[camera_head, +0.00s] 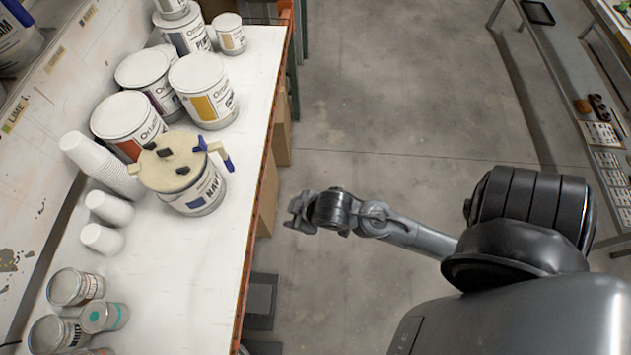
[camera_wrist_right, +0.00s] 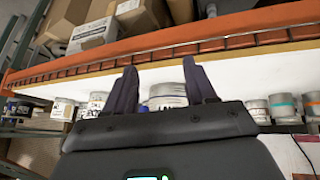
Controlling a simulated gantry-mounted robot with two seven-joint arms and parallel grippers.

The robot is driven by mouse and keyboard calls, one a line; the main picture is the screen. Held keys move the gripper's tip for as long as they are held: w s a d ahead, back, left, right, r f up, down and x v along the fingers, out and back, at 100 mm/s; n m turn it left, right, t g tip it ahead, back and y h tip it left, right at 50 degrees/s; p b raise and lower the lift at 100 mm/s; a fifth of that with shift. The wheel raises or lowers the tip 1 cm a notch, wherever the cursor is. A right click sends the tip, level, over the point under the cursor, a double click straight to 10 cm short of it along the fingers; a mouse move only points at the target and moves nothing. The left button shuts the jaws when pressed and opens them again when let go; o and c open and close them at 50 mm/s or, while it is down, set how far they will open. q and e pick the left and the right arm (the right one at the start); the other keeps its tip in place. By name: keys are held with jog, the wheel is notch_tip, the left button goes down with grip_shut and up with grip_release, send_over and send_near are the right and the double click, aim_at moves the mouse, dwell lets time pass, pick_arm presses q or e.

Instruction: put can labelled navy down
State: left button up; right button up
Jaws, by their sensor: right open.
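The navy can (camera_head: 205,196) stands upright on the white bench, with a blue patch and its name on the label. It has a beige lid (camera_head: 166,165) with dark pads and a blue-handled clamp at its edge. My right gripper (camera_head: 297,212) is off the bench's right edge, over the floor, apart from the can. In the right wrist view my right gripper (camera_wrist_right: 162,70) has its two fingers spread with nothing between them. A can (camera_wrist_right: 167,98) shows beyond and between the fingers; its label is too small to read. My left gripper is not in view.
Other paint cans stand behind the navy can, including one with a yellow label (camera_head: 206,104) and one with a red label (camera_head: 126,128). Small tins (camera_head: 75,288) stand in front. The white bench top (camera_head: 190,285) is clear at front right.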

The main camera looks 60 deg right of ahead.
jog(key=s+a+r+m+g, duration=0.1)
jog(key=s+a+g, duration=0.1)
jog(key=s, duration=0.5)
jog(key=shift+s+g, duration=0.15)
jog(key=shift+g, duration=0.35)
notch_tip(320, 180, up, 18)
jog(key=p, duration=1.7)
jog(key=shift+f, duration=0.25)
